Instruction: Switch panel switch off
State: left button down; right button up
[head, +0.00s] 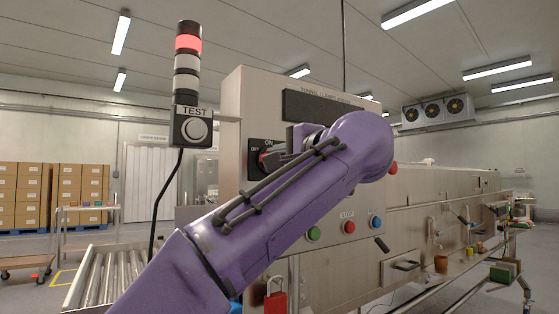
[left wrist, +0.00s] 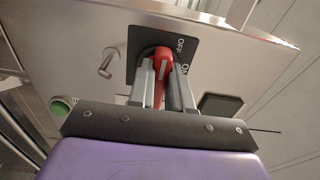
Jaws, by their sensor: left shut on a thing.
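The panel switch is a red rotary handle on a black plate marked ON and OFF. In the head view the handle (head: 264,157) shows only partly beside my left gripper (head: 278,152), and my purple left arm covers part of the panel. In the left wrist view the red handle (left wrist: 161,60) lies between the two grey fingers of my left gripper (left wrist: 162,72), which are shut on it. The black plate (left wrist: 142,43) shows OFF and ON on its right side. Which mark the handle points to is hard to tell. My right gripper is not in view.
A signal tower (head: 188,43) with a lit red segment stands above a TEST button (head: 196,130). A metal hook (left wrist: 105,60) sticks out near the plate.

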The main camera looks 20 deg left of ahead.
pick_arm(q)
jog(key=shift+a+r, duration=0.1)
jog(key=shift+r, duration=0.1)
jog(key=c, duration=1)
grip_release()
jog(key=shift+c, duration=0.2)
jog(key=shift+w+f, duration=0.15)
jog(key=v, duration=1)
jog(key=shift+b, duration=0.4)
